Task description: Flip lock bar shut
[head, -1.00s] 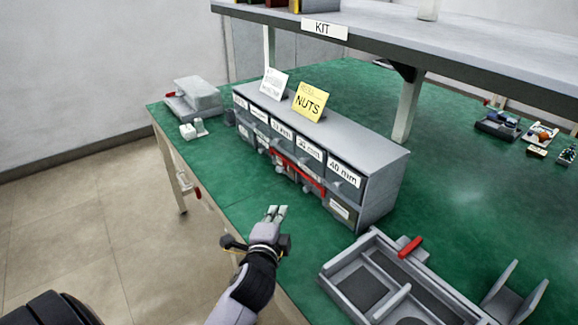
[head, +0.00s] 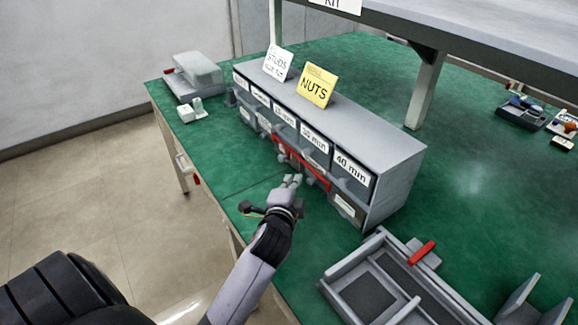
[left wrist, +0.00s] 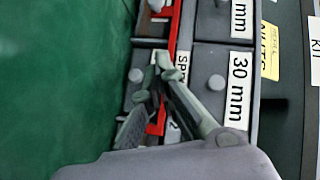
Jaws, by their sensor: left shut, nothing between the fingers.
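The red lock bar (head: 312,173) lies slantwise across the front of a grey drawer cabinet (head: 392,172). In the left wrist view the bar (left wrist: 173,35) runs along the drawer fronts beside the 30 mm label. My left gripper (head: 292,180) is shut and empty, just in front of the bar at its right-hand part. In the left wrist view its fingertips (left wrist: 163,72) overlap the bar and hide part of it. I cannot tell whether they touch it. My right gripper is not in view.
A yellow NUTS sign (head: 316,86) and a white STUDS sign (head: 278,62) stand on the cabinet. A grey tray (head: 345,262) with a red handle (head: 421,252) lies at the front right. A shelf (head: 480,50) overhangs behind. Green table (head: 232,208) is bare left of the gripper.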

